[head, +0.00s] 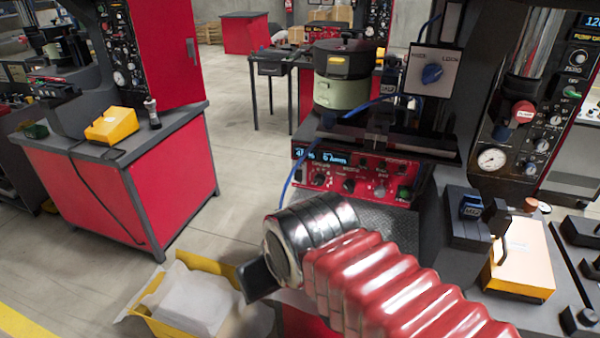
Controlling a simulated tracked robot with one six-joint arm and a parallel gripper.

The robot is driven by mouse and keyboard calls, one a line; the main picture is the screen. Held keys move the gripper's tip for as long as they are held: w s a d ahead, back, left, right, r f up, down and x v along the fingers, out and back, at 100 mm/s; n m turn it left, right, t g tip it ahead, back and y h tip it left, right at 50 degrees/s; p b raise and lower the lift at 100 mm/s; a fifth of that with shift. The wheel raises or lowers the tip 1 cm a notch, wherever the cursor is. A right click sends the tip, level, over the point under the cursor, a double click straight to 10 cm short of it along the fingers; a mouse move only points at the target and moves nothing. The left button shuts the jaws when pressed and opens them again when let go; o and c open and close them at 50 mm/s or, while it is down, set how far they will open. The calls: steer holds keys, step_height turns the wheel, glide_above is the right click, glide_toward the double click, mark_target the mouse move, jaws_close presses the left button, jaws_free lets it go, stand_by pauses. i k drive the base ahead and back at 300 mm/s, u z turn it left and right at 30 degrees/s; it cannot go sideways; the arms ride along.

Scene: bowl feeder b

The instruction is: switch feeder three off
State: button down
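A bowl feeder (341,93) with a pale green and black bowl stands on the middle machine. Below it is a red control panel (355,178) with lit blue readouts, several knobs and a green button (404,192). Right of the bowl is a grey plate with a blue rotary knob (432,73); its lettering is too small to read surely. Another bowl feeder (62,47) is at the far left. I cannot read a number three on either. My gripper (258,280) is in front of and below the panel, apart from it; one dark finger shows, the rest is hidden.
A yellow bin (152,318) with a white liner is on the floor at lower left. A red cabinet (150,190) stands left. A right-hand panel holds a gauge (491,160) and a red knob (523,111). An orange-sided box (522,262) sits right of my arm.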

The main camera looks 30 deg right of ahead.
mark_target(298, 174)
steer(key=k, duration=1.35)
steer(key=u, duration=0.2)
steer(key=i, duration=1.25)
steer(key=u, duration=0.7)
steer(key=i, duration=0.4)
steer(key=u, duration=0.2)
